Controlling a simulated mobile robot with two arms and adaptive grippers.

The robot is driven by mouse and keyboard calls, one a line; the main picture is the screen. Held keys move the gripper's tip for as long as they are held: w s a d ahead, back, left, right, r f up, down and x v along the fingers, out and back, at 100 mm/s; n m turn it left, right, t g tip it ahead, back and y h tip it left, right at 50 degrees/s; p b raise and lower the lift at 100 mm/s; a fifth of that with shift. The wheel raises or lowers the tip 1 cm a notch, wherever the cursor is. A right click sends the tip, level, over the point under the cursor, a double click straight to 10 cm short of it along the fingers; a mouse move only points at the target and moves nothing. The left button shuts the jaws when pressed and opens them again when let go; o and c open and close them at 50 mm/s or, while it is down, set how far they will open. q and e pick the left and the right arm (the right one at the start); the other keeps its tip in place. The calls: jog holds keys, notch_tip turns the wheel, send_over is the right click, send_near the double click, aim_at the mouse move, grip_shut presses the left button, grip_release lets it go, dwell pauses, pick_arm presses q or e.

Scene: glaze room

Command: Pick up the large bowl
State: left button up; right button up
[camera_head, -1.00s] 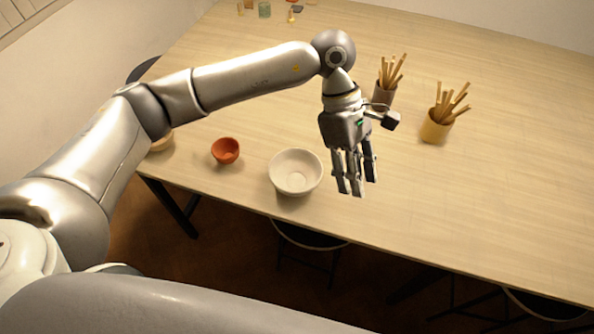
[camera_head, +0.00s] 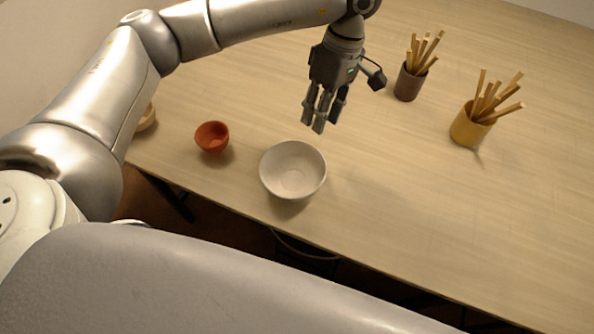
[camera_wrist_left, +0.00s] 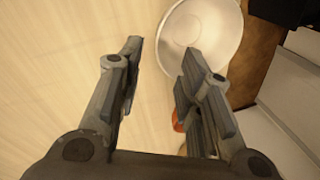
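The large bowl (camera_head: 293,170) is white and empty. It stands upright near the table's front edge in the head view. My left gripper (camera_head: 318,128) hangs fingers down above the table, just behind the bowl and a little to its right, apart from it. In the left wrist view the fingers (camera_wrist_left: 160,65) are spread with nothing between them. The bowl (camera_wrist_left: 203,35) shows there beyond the fingertips, at the upper right. My right gripper is in neither view.
A small orange bowl (camera_head: 212,136) stands left of the white bowl. Another bowl (camera_head: 147,118) is partly hidden by my arm. A brown cup (camera_head: 408,84) and a yellow cup (camera_head: 468,127), both holding sticks, stand to the right. The wooden table (camera_head: 420,210) is clear at front right.

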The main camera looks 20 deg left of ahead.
aim_at(313, 148)
pick_arm(q)
jog(key=p+x, duration=0.1)
jog(key=x, duration=0.2)
jog(key=p+x, duration=0.2)
jog(key=x, duration=0.1)
jog(key=p+x, duration=0.2)
jog(key=x, duration=0.2)
jog(key=shift+s+d+r, duration=0.1)
jog(key=shift+s+d, duration=0.1)
jog(key=shift+s, duration=0.05)
jog(key=shift+f+p, duration=0.3)
jog(key=shift+f, duration=0.15)
grip_shut()
